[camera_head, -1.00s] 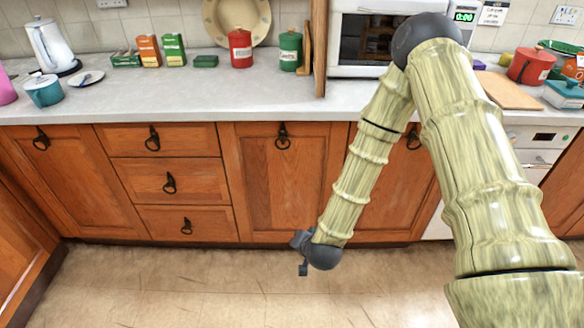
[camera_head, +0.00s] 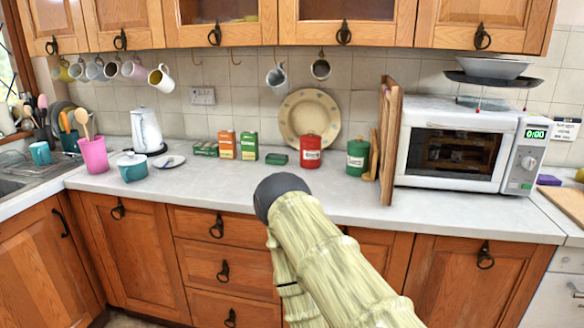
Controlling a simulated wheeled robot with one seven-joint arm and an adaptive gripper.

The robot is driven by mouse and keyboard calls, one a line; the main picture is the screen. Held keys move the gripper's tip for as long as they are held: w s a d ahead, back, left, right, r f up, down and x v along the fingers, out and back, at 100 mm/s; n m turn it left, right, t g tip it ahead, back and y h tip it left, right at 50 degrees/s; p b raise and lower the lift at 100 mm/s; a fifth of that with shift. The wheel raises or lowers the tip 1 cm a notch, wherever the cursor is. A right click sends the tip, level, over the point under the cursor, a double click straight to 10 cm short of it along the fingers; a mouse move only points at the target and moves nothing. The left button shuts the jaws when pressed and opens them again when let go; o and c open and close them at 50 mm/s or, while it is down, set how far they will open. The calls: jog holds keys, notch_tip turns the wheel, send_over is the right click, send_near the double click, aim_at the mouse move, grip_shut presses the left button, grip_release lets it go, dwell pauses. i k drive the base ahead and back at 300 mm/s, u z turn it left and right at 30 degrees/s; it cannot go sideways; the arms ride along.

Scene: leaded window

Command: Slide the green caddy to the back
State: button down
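The green caddy (camera_head: 357,157) is a round green canister with a lid and a pale label. It stands upright on the grey worktop (camera_head: 235,187), right of the red canister (camera_head: 311,151) and just left of a wooden board (camera_head: 374,154). Bare worktop shows in front of it. My arm rises from the bottom of the picture, with its dark elbow in front of the worktop's front edge, left of the caddy. My gripper is out of the picture, so its fingers are hidden.
A cream plate (camera_head: 310,108) leans on the tiled wall behind the canisters. A tall wooden board (camera_head: 390,140) and the microwave (camera_head: 453,144) stand to the right. Small boxes (camera_head: 237,145) and a kettle (camera_head: 146,131) are on the left. Mugs hang above.

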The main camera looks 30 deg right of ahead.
aim_at(356, 162)
jog(key=u, duration=1.1)
jog(key=i, duration=1.25)
jog(key=z, duration=2.95)
